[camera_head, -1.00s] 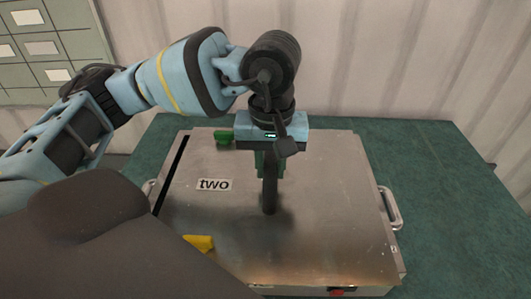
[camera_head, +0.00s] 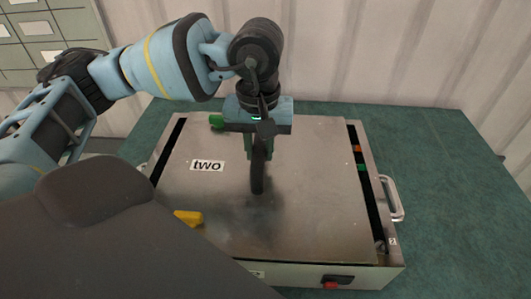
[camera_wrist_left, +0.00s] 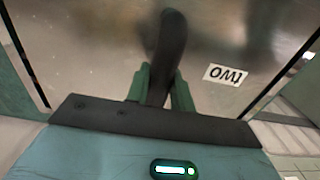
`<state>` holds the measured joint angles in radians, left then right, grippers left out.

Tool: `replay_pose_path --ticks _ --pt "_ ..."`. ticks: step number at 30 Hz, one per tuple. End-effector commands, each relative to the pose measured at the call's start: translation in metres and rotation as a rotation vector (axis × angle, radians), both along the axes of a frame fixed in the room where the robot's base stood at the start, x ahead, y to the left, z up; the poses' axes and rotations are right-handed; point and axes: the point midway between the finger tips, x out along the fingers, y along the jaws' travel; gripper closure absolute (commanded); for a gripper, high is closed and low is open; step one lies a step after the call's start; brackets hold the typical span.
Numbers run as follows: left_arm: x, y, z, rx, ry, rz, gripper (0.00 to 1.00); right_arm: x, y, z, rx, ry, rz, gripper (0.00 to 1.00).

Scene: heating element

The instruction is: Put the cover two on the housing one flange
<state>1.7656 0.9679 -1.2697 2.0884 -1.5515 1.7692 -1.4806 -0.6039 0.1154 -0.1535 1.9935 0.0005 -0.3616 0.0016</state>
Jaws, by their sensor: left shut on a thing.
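Cover two (camera_head: 300,205) is a flat metal plate with a "two" label and a dark upright handle (camera_head: 257,178). It lies over the box-like housing (camera_head: 300,272), with dark open gaps along the left and right sides. Whether the plate touches the housing flange is unclear. My left gripper (camera_head: 259,155) is shut on the cover's handle from above. In the left wrist view the green fingers (camera_wrist_left: 160,88) flank the dark handle, and the plate with its upside-down label fills the view. My right gripper is not in view.
The housing stands on a green table (camera_head: 455,190) with free room at right. A side handle (camera_head: 394,198) sticks out at the housing's right, and a red switch (camera_head: 331,284) is on its front. A yellow piece (camera_head: 189,217) and a green piece (camera_head: 216,121) show at the cover's left part.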

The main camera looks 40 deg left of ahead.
Motion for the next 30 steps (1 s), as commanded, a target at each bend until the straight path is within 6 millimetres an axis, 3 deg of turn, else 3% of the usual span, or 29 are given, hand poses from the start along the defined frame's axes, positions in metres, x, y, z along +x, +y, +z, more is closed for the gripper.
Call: replay_pose_path --ticks 8,9,14,24,30 --pt "0.002 0.003 -0.001 -0.001 -0.009 0.001 1.0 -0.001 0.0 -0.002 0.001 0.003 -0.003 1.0" --pt "0.002 0.003 -0.003 0.0 -0.004 0.001 0.76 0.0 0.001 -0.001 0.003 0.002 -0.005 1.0" --pt "0.002 0.003 -0.003 0.0 -0.004 0.0 0.55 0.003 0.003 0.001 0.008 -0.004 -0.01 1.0" --pt "0.002 0.003 -0.001 0.0 -0.004 0.0 0.55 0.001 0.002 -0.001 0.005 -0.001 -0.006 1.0" --pt "0.003 0.002 0.025 -0.001 -0.008 -0.001 0.55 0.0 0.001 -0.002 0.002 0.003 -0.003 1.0"
